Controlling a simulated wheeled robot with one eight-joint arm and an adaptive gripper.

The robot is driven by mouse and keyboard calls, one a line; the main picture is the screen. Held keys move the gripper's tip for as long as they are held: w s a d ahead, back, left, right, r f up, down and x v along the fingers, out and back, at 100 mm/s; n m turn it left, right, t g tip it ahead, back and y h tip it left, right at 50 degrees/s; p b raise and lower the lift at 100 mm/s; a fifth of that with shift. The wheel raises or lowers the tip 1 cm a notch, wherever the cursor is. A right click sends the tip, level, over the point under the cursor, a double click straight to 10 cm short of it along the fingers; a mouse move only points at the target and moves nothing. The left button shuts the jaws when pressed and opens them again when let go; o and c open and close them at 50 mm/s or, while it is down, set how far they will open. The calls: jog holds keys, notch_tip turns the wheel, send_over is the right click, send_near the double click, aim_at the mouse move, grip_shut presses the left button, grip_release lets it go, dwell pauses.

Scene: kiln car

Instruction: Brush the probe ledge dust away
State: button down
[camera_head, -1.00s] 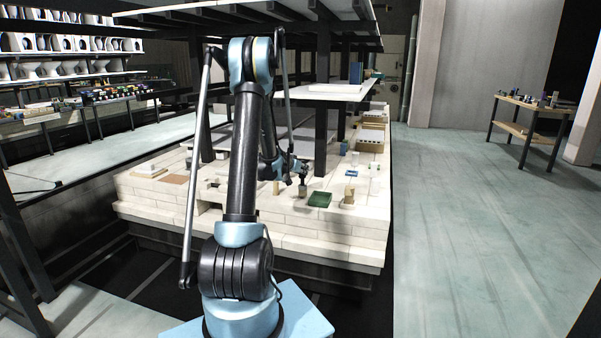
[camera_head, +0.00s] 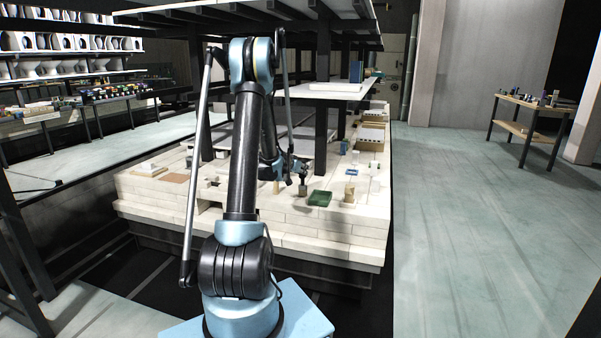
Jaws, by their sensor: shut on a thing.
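My gripper (camera_head: 302,179) is small in the head view, over the white brick deck of the kiln car (camera_head: 325,227), left of a green tray (camera_head: 320,199). It is shut on a small greyish thing (camera_head: 303,190) that hangs below it, close to the deck. The thing is too small to tell whether it is a brush, or whether it touches the deck. I cannot make out the probe ledge or any dust. My arm hides part of the deck to the left.
A tan block (camera_head: 349,193) stands right of the green tray, with a blue tray (camera_head: 350,173) behind. Dark posts (camera_head: 321,120) and a white shelf (camera_head: 325,90) rise close behind my gripper. The floor at right is clear, up to a small wooden table (camera_head: 530,112).

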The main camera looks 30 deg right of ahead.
jog(key=shift+f, duration=0.15)
dwell(0.6)
jog(key=shift+w, duration=0.1)
jog(key=w, duration=0.1)
jog(key=w+a, duration=0.1)
jog(key=shift+w+a, duration=0.3)
jog(key=shift+w, duration=0.1)
jog(key=shift+f, duration=0.35)
dwell(1.0)
jog(key=shift+a, duration=0.1)
jog(key=shift+w+a, duration=0.4)
jog(key=shift+w, duration=0.5)
